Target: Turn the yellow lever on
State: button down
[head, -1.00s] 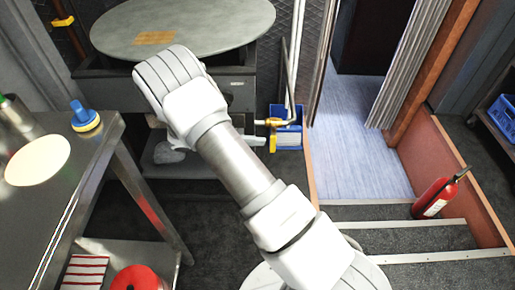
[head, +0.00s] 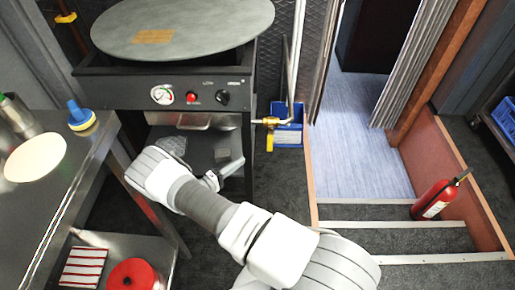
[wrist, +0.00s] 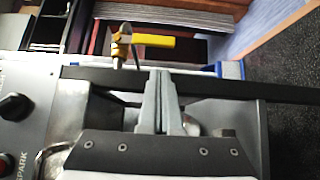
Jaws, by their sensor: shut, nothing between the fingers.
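The yellow lever (head: 270,141) hangs down from a brass valve (head: 268,122) on the gas pipe at the right side of the griddle stove. It points across the short horizontal pipe. In the wrist view the lever (wrist: 155,41) lies sideways from the brass valve (wrist: 122,46), beyond the fingertips. My gripper (head: 238,163) is left of the lever and a little lower in the head view, apart from it. In the wrist view my gripper (wrist: 161,75) has its fingers together, with nothing between them.
The stove front has a gauge (head: 162,94), a red button (head: 192,97) and a black knob (head: 222,98). A blue crate (head: 287,128) stands behind the lever. A steel table (head: 85,150) is at left; a fire extinguisher (head: 435,198) stands on the steps at right.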

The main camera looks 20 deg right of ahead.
jog(key=b, duration=0.2)
send_near(270, 139)
jog(key=w+d+f, duration=0.4)
jog(key=d, duration=0.1)
jog(key=shift+w+f, duration=0.25)
